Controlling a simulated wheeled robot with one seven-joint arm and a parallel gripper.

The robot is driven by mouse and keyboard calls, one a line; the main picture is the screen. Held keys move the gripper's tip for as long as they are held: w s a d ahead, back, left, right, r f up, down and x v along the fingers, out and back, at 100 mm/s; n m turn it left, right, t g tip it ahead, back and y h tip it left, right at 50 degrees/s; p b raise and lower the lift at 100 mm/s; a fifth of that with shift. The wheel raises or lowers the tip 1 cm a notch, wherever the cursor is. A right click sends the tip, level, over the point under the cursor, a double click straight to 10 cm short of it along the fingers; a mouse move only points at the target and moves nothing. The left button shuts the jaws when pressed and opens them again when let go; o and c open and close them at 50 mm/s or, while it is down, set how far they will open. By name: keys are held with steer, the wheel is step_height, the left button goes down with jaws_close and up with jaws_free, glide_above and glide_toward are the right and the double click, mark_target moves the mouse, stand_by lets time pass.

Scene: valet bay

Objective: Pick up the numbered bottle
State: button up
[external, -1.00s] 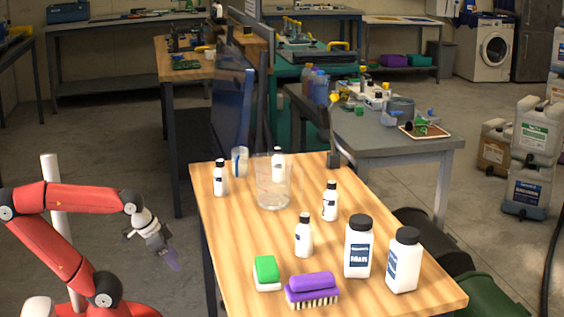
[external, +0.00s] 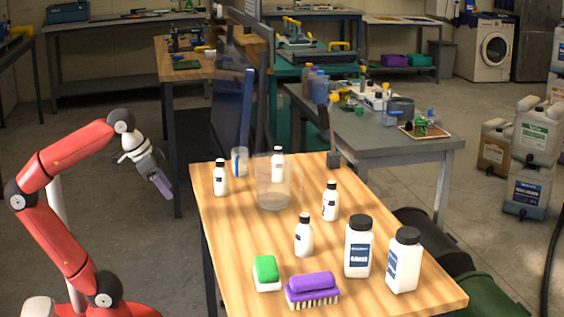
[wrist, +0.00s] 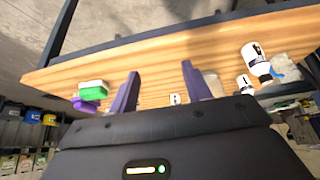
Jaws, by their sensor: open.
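Several small white bottles with black caps stand upright on the wooden table (external: 236,262): one at the back left (external: 220,181), one behind the clear beaker (external: 278,163), one mid-right (external: 330,203) and one nearer the front (external: 304,238). Their markings are too small to read in the external view. In the wrist view, a bottle at right (wrist: 254,52) bears a large dark figure, perhaps a 4; a smaller marked bottle (wrist: 243,83) is beside it. My gripper (external: 163,189) is open and empty, left of the table; its purple fingers (wrist: 160,70) show apart in the wrist view.
Two large labelled bottles (external: 358,250) (external: 404,262), a green-and-white sponge (external: 266,270) and a purple brush (external: 312,287) occupy the front. The table's left strip is bare.

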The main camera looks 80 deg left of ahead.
mark_target(220, 165)
steer(key=w+a+n+t+y, duration=0.1)
steer(key=w+a+t, duration=0.2)
steer(key=w+t, duration=0.8)
steer(key=w+a+n+g+y+b, duration=0.1)
steer(key=w+a+n+g+y, duration=0.15)
steer(key=a+n+y, duration=0.8)
steer(key=shift+w+a+f+m+b, duration=0.2)
steer(key=shift+w+a+f+m, duration=0.55)
steer(key=shift+a, duration=1)
steer(key=shift+w+a+f+m+b, duration=0.15)
steer(key=shift+w+a+f+m, duration=0.25)
steer(key=shift+w+a+f, duration=1)
steer(key=shift+w+a+f+m+b, duration=0.3)
steer(key=shift+a+f+m, duration=0.35)
steer(key=shift+a, duration=1.45)
jaws_close()
